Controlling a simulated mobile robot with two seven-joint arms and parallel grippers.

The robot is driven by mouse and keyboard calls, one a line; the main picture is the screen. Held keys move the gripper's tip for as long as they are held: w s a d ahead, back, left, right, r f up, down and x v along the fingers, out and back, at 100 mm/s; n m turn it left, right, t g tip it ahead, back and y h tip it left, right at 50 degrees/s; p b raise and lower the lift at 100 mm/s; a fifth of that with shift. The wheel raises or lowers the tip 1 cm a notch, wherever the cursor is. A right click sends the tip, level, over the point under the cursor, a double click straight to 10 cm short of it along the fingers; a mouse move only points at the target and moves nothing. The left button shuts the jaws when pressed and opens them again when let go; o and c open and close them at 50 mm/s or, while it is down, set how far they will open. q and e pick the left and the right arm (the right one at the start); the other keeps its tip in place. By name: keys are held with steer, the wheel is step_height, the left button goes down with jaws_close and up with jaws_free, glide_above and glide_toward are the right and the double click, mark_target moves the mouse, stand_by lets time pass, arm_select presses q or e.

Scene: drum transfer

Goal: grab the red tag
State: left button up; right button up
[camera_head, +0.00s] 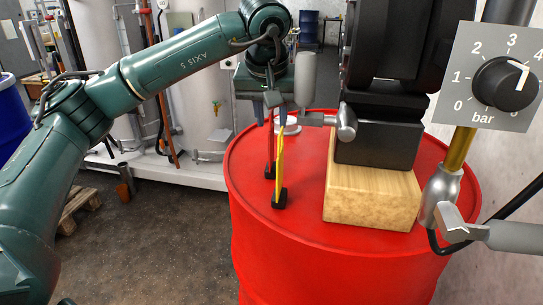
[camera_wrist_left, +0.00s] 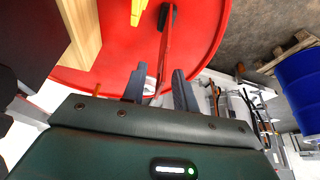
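The red tag (camera_head: 270,143) is a thin upright strip on a small black base, standing on the red drum's lid (camera_head: 300,215). A similar yellow tag (camera_head: 280,168) stands just nearer the camera on its own black base. My left gripper (camera_head: 270,108) is above the red tag, pointing down at its upper end. In the left wrist view the fingers (camera_wrist_left: 160,80) are apart, and the red tag (camera_wrist_left: 166,48) runs from its base to between them. I cannot tell whether either finger touches it. The yellow tag (camera_wrist_left: 138,10) is beside it there. My right gripper is not in view.
A wooden block (camera_head: 372,190) bearing a dark machine (camera_head: 385,130) stands on the lid, right of the tags. Grey fittings (camera_head: 305,80) jut close to my left gripper. A pressure dial (camera_head: 500,85) is at right. A blue drum (camera_wrist_left: 303,85) stands off to the side.

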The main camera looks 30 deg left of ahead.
arm_select(q)
steer(key=shift+w+a+f, duration=0.1)
steer(key=shift+w+f, duration=0.15)
steer(key=shift+f, duration=0.35)
steer(key=shift+c, duration=0.4)
jaws_close()
